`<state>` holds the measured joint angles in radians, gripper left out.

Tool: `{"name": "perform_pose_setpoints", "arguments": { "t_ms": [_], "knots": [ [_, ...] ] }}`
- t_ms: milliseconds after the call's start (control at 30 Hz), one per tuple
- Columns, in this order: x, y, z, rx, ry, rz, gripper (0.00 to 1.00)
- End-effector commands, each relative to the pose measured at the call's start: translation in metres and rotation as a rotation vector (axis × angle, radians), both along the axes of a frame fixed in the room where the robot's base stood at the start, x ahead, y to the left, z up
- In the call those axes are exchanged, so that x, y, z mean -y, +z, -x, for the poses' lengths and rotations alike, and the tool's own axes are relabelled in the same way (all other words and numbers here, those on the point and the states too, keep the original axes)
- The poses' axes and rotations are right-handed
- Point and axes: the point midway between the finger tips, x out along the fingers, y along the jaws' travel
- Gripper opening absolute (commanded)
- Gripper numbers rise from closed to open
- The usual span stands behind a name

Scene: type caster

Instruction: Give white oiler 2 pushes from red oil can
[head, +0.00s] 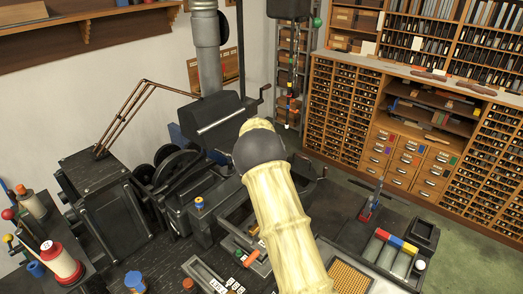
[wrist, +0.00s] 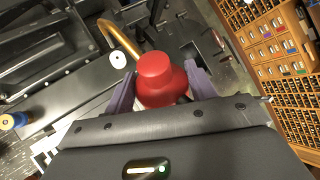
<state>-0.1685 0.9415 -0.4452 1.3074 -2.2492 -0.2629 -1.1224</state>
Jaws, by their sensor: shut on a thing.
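My gripper (wrist: 162,88) is in the wrist view, its purple fingers on either side of the red oil can (wrist: 160,72). It is shut on the can's rounded red body. A copper-coloured spout (wrist: 118,38) runs from behind the can toward the upper left. A round white disc with a small dark centre (wrist: 118,60), which looks like the white oiler, lies just left of the can, below the spout. The spout's tip appears apart from it. In the head view my yellow-sleeved arm hides my gripper, the can and the oiler.
A black machine with a crank (head: 215,122) stands at the back. A red and white container (head: 62,265) stands on the left bench. A tray with coloured blocks (head: 392,250) is at the right. Wooden drawer cabinets (head: 400,160) line the right wall, with open floor before them.

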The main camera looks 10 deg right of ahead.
Motion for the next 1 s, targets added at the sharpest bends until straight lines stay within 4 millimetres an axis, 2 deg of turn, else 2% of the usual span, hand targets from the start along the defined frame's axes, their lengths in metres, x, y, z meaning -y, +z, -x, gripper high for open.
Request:
{"name": "perform_pose_setpoints", "arguments": {
  "t_ms": [600,1000],
  "knots": [
    [0.0,-0.042,0.0,0.001,0.001,0.002,0.27],
    [-0.004,-0.048,-0.001,0.001,0.006,0.001,0.27]
  ]
}}
